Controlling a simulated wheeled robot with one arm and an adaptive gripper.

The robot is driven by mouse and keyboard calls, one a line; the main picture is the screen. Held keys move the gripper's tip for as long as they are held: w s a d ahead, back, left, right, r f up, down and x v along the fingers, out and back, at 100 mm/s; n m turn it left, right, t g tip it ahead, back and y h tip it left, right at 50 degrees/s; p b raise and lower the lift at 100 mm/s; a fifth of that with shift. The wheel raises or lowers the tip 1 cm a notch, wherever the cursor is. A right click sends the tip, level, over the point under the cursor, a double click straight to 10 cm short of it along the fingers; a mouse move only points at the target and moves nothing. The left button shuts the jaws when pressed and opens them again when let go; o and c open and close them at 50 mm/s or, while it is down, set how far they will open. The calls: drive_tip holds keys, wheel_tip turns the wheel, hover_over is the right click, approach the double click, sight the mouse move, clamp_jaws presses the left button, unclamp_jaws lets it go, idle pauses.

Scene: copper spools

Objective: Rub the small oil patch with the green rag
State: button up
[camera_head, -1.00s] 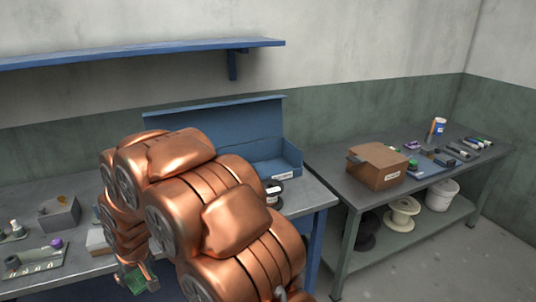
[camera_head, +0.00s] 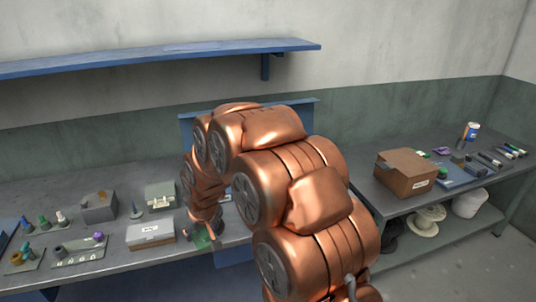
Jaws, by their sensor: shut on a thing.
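The green rag (camera_head: 201,238) is at the end of my copper-coloured arm, low over the front part of the left bench. My gripper (camera_head: 207,235) is shut on the rag, and the arm partly hides it. I cannot tell whether the rag touches the bench top. A small brownish-yellow patch (camera_head: 102,194) shows on top of a grey block (camera_head: 99,208) left of the gripper; I cannot tell for sure that it is the oil patch.
A white-grey box (camera_head: 150,236) stands just left of the gripper. Trays with small parts (camera_head: 80,250) lie further left. A second bench at right holds a cardboard box (camera_head: 405,173).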

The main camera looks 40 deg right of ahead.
drive_tip(key=d+r+m, duration=0.1)
drive_tip(key=d+r, duration=0.3)
drive_tip(key=d, duration=0.6)
drive_tip(key=d+r+m+h, duration=0.1)
drive_tip(key=d+r, duration=0.3)
drive_tip(key=d, duration=0.6)
drive_tip(key=d+r, duration=0.4)
drive_tip(key=d, duration=0.7)
drive_tip(key=s+d+r+m, duration=0.1)
drive_tip(key=s+d+r, duration=0.2)
drive_tip(key=s+d, duration=0.3)
drive_tip(key=d, duration=0.2)
drive_tip(key=shift+s+d+r, duration=0.3)
drive_tip(key=shift+d+r, duration=0.05)
drive_tip(key=shift+d, duration=0.05)
